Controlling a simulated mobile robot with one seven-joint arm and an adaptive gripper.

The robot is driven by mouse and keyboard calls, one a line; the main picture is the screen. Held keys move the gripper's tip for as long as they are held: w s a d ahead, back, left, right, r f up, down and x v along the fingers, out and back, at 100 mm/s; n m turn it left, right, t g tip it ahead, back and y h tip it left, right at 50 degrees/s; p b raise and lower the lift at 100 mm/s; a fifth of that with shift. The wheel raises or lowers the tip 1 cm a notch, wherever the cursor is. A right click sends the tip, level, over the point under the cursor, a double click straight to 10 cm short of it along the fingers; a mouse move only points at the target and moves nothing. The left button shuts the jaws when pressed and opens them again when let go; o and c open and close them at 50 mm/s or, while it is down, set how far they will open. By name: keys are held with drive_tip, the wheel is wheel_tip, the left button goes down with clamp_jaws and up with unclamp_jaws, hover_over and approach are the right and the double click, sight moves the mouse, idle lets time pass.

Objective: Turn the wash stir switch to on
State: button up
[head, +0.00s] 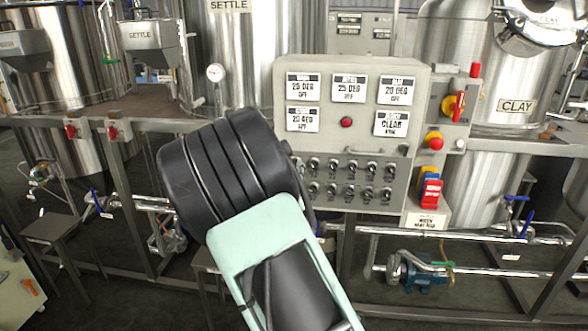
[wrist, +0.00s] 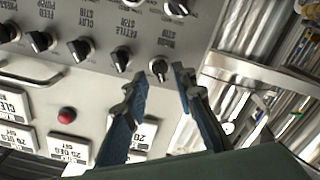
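The wash stir switch (wrist: 158,68) is a small dark knob on the grey control panel, at the end of its row in the wrist view, which sees the panel upside down. A light mark shows on the knob, and its position cannot be read for sure. My gripper (wrist: 161,78) is open, with one finger on each side of this knob. Whether the fingers touch it or the panel I cannot tell. In the head view my arm covers my gripper and the left end of the panel's switch rows.
The control panel (head: 418,135) carries two rows of knobs, display plates, a red button (head: 346,122) and a handle. The settle stir knob (wrist: 121,59) is close beside my left finger in the wrist view. Metal tanks and pipes stand around the panel.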

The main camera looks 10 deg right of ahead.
sight(295, 164)
drive_tip(key=shift+x, duration=1.2)
drive_tip(key=shift+c, duration=0.6)
clamp_jaws()
